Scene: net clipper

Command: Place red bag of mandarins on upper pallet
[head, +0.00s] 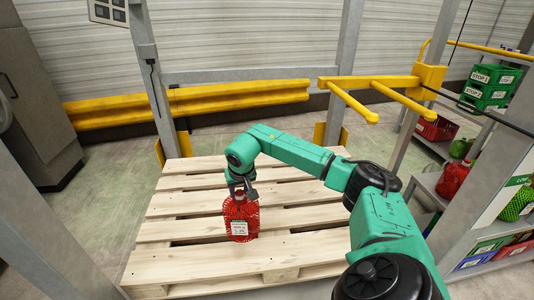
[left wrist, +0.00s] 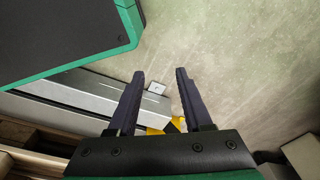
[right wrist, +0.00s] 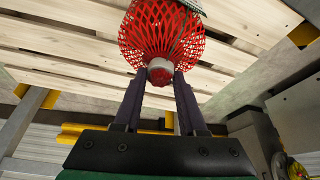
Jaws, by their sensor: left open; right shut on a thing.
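The red net bag of mandarins (head: 240,217) is upright at the upper pallet (head: 190,226), over its front middle slats. It carries a white label. My right gripper (head: 241,190) is above the bag and shut on its neck. In the right wrist view the bag (right wrist: 160,35) shows between and beyond the fingertips (right wrist: 160,80), with wooden slats behind it. I cannot tell whether its base touches the slats. My left gripper (left wrist: 158,85) shows only in the left wrist view, open and empty above the floor.
Two yellow prongs (head: 375,100) stick out behind the pallet at the right. A shelf (head: 470,205) at the right holds red and green net bags and crates. Green crates (head: 490,90) stand at the upper right. Grey posts frame the pallet. The pallet's other slats are clear.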

